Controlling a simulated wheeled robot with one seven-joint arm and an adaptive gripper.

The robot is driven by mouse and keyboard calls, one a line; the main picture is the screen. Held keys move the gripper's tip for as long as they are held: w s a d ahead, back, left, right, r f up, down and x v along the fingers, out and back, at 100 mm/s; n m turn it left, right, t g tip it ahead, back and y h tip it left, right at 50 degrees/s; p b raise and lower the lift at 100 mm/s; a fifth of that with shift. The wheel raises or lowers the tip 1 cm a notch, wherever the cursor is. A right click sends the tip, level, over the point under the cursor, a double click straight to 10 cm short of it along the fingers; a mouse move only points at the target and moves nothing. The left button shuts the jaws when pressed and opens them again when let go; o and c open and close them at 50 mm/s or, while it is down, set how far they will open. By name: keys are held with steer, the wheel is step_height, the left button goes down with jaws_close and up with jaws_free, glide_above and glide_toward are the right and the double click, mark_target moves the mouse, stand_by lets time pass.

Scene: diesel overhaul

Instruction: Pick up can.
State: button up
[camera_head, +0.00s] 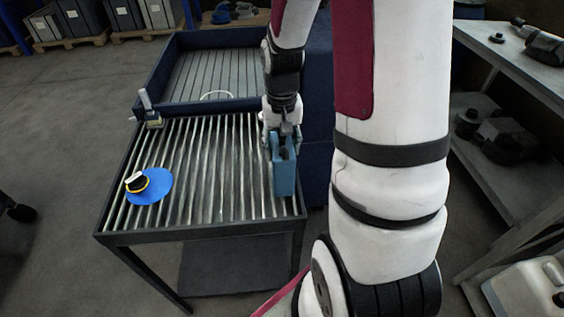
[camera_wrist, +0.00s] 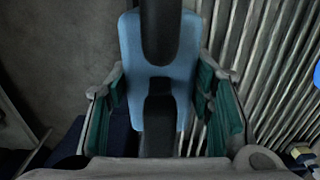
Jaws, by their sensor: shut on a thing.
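The can (camera_head: 285,178) is a light blue, upright, box-shaped container with dark parts at its top. It is at the right side of the slatted table in the head view. My gripper (camera_head: 283,140) is over its top, shut on it. In the wrist view the blue can (camera_wrist: 187,62) lies between the two green-padded fingers of my gripper (camera_wrist: 160,105). A dark bar crosses the middle of the can there and hides part of it. I cannot tell whether the can's base touches the slats.
The slatted table (camera_head: 200,238) has free room in its middle. A blue disc (camera_head: 157,190) with a yellow, black and white item (camera_head: 137,182) lies at left. A small bottle (camera_head: 150,112) stands at the back left corner. A blue-walled tray (camera_head: 160,66) is behind. Shelves (camera_head: 500,60) stand at right.

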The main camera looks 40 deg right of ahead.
steer(key=shift+r, duration=0.15)
steer(key=shift+w+r, duration=0.2)
steer(key=shift+r, duration=1.5)
steer(key=w+a+b, duration=0.1)
steer(key=w, duration=0.4)
steer(key=w+a+r+b, duration=0.1)
steer(key=w+a+b, duration=0.1)
steer(key=w, duration=0.3)
steer(key=w+a+b, duration=0.1)
steer(key=w, duration=0.4)
steer(key=shift+a+r, duration=0.2)
steer(key=shift+a, duration=0.2)
steer(key=o, duration=0.7)
jaws_close()
